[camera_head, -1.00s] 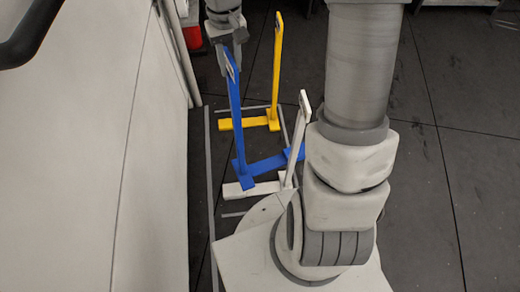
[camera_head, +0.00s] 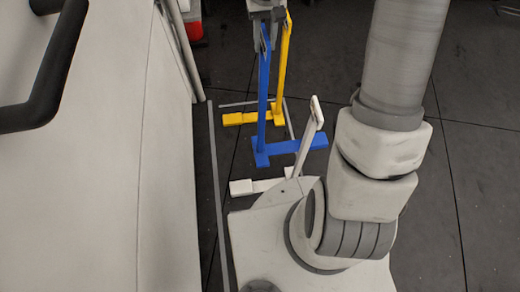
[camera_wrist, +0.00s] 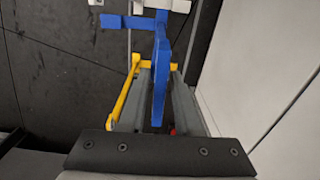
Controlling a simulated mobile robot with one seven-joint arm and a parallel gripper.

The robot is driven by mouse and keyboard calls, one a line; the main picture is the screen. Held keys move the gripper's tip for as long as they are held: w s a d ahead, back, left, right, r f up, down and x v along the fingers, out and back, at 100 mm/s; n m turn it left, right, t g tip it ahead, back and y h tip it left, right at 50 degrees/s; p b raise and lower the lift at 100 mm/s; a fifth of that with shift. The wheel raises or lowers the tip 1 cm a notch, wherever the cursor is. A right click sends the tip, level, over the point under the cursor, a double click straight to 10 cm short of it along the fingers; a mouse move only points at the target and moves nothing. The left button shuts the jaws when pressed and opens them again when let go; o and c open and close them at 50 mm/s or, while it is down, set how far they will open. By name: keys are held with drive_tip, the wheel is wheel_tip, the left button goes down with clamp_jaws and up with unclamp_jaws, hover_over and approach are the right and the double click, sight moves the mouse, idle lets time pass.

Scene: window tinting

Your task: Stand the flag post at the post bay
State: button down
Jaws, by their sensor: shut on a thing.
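A blue post (camera_head: 263,100) with a flat cross-piece foot (camera_head: 290,147) hangs from my gripper (camera_head: 265,18), which is shut on its top end. It looks close to upright. In the wrist view the blue post (camera_wrist: 160,85) runs between the two grey fingers (camera_wrist: 157,105), its foot at the top of the picture. I cannot tell whether the foot touches the floor. Thin grey lines on the floor (camera_head: 213,160) frame an area that looks like the post bay. A yellow post (camera_head: 283,75) stands at its far end and a white post (camera_head: 311,138) nearer me.
A large white panelled body with a dark handle (camera_head: 50,75) closes off the left side. A red and white object (camera_head: 195,30) stands at the far left. The yellow and white posts stand close on either side of the blue one. Dark floor (camera_head: 470,120) on the right is open.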

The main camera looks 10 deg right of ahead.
drive_tip(key=w+a+f+b, duration=0.3)
drive_tip(key=w+a+f, duration=0.2)
drive_tip(key=a+f, duration=0.2)
drive_tip(key=w+a+f+b, duration=0.2)
drive_tip(key=w+a+f, duration=0.3)
drive_tip(key=f, duration=0.5)
drive_tip(key=a, duration=0.2)
drive_tip(key=shift+w+a+f+b, duration=0.25)
drive_tip(key=shift+a+f+b, duration=0.1)
drive_tip(key=shift+b, duration=0.05)
drive_tip(key=c, duration=0.6)
unclamp_jaws()
drive_tip(key=shift+f, duration=0.15)
